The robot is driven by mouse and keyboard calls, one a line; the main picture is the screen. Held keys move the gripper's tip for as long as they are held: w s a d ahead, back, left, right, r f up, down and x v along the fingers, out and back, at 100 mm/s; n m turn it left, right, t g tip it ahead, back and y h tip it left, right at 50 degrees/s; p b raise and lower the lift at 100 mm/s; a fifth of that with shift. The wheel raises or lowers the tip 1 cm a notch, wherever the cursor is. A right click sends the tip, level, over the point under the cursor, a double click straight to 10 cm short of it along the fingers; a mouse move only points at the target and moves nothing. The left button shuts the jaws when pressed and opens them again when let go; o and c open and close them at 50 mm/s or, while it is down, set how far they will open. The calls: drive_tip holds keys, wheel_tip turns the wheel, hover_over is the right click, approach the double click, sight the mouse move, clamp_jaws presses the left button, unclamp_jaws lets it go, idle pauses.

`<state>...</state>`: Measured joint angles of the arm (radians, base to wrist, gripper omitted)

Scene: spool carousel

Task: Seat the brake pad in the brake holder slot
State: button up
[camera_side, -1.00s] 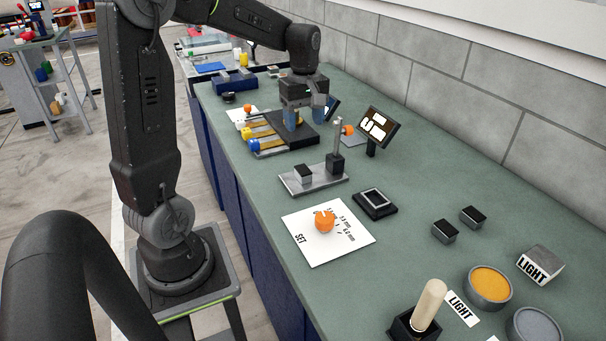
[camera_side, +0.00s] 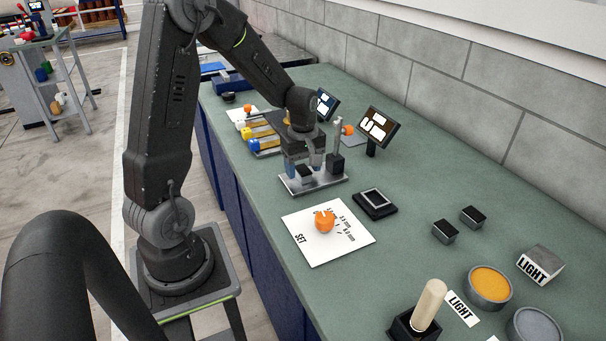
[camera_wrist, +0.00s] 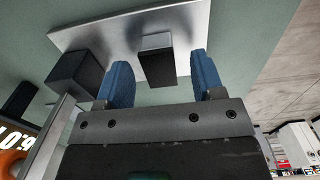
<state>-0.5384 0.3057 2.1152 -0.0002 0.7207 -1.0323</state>
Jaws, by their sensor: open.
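A small grey block with a dark top (camera_side: 305,172), which looks like a brake pad, sits on a metal plate (camera_side: 327,183) beside a black block with an upright post (camera_side: 335,163). My gripper (camera_side: 301,161) is low over this plate, blue fingers apart. In the wrist view the dark-topped block (camera_wrist: 156,62) shows between and beyond the open fingers (camera_wrist: 162,76), with visible gaps on both sides. A black square frame with a light-edged recess (camera_side: 374,201) lies to the right of the plate; I cannot tell which part is the brake holder slot.
A white sheet with an orange knob (camera_side: 324,223) lies in front of the plate. Two similar dark-topped blocks (camera_side: 444,231) stand farther right. A tilted display (camera_side: 375,129) stands behind. The bench between the frame and the two blocks is clear.

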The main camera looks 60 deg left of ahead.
drive_tip(key=shift+f, duration=0.1)
drive_tip(key=shift+c, duration=0.2)
clamp_jaws()
idle(0.4)
